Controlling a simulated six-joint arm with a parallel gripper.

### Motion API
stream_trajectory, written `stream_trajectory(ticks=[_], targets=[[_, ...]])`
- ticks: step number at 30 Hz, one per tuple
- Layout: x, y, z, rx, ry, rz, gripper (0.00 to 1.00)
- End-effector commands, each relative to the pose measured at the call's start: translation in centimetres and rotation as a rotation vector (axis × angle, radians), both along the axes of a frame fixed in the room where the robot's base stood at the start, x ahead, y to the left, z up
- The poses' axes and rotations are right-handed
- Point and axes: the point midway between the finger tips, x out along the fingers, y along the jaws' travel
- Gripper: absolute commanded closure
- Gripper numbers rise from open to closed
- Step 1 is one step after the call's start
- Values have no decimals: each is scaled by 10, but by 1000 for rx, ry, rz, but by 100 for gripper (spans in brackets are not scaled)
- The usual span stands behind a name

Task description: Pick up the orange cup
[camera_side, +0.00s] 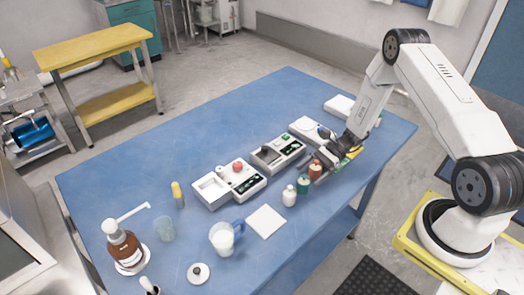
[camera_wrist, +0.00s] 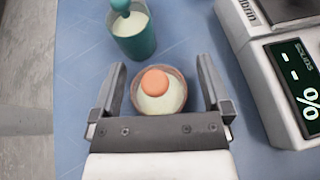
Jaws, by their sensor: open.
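The orange cup (camera_side: 315,171) stands on the blue table, a small round-bodied cup with an orange ball-shaped top. In the wrist view the cup (camera_wrist: 172,105) shows from above, with a pale content and the orange ball over its middle. My gripper (camera_wrist: 160,66) is open, with one finger on each side of the cup and a visible gap to both. In the side view my gripper (camera_side: 326,162) is low beside the cup and partly hides it. Contact cannot be seen in either view.
A teal cup (camera_side: 303,185) with a ball top stands close by; it also shows ahead in the wrist view (camera_wrist: 133,38). A white cup (camera_side: 289,196) is beyond it. A scale (camera_side: 277,153) with a display stands close, to the right in the wrist view (camera_wrist: 290,85).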

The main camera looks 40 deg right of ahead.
Motion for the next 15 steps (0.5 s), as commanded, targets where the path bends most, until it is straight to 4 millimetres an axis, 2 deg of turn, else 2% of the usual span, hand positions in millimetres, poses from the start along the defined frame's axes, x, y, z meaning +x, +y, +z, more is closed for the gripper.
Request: stream_trajectory(ticks=[13,14,15], targets=[[0,0,0,0,0,0,2],[0,0,0,0,-1,0,8],[0,0,0,0,-1,0,21]])
